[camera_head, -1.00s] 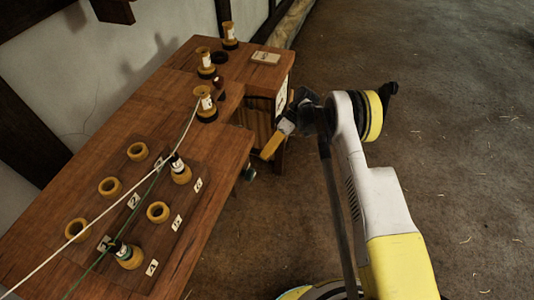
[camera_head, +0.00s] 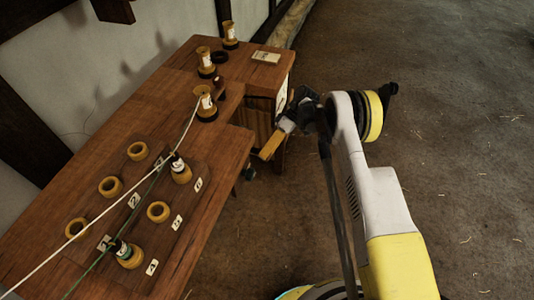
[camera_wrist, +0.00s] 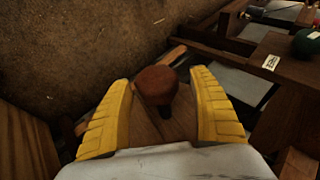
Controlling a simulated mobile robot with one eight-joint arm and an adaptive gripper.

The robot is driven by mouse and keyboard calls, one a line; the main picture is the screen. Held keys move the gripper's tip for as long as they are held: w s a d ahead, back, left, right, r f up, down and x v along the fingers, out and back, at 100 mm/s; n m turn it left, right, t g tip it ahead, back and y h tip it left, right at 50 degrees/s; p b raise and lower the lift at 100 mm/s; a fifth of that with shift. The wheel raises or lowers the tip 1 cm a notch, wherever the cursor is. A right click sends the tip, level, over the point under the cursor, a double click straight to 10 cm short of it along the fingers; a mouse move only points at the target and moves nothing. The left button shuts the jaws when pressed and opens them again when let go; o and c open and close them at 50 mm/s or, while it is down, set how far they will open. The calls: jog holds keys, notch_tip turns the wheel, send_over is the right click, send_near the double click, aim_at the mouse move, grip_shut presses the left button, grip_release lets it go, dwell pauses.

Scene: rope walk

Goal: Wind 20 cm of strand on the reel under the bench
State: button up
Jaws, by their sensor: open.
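My gripper (camera_head: 266,153) is at the right side of the wooden bench (camera_head: 225,155), low beside its front. In the wrist view my gripper (camera_wrist: 161,78) is open, with a yellow finger on either side of a round brown knob (camera_wrist: 157,82). The knob looks like a crank handle; whether the fingers touch it I cannot tell. The reel under the bench is not clearly visible in the head view. A white strand (camera_head: 95,220) and a green strand (camera_head: 128,215) run across the bench top.
A dark green ball-like thing (camera_wrist: 306,41) shows in the wrist view. The floor at right is clear.

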notch_tip(320, 180, up, 10)
jog(key=shift+f, duration=0.25)
jog(key=shift+s+f+t+h+p, duration=0.15)
jog(key=shift+f+t+h+p, duration=0.2)
jog(key=shift+t+p, duration=0.5)
jog(key=shift+s+d+f+t+h+p, duration=0.15)
jog(key=shift+t+h+p, duration=0.1)
jog(key=shift+t, duration=0.25)
jog(key=shift+s+d+f+t+h+p, duration=0.1)
jog(key=shift+t+p, duration=0.15)
jog(key=shift+t, duration=0.2)
jog(key=f+t+b, duration=0.1)
jog(key=f, duration=0.2)
jog(key=f+n+t+h, duration=0.1)
jog(key=f, duration=0.2)
jog(key=f+t+b, duration=0.1)
jog(key=f+t, duration=0.1)
jog(key=f, duration=0.1)
jog(key=shift+w+a+n+h+b, duration=0.35)
jog(key=shift+n+h, duration=0.05)
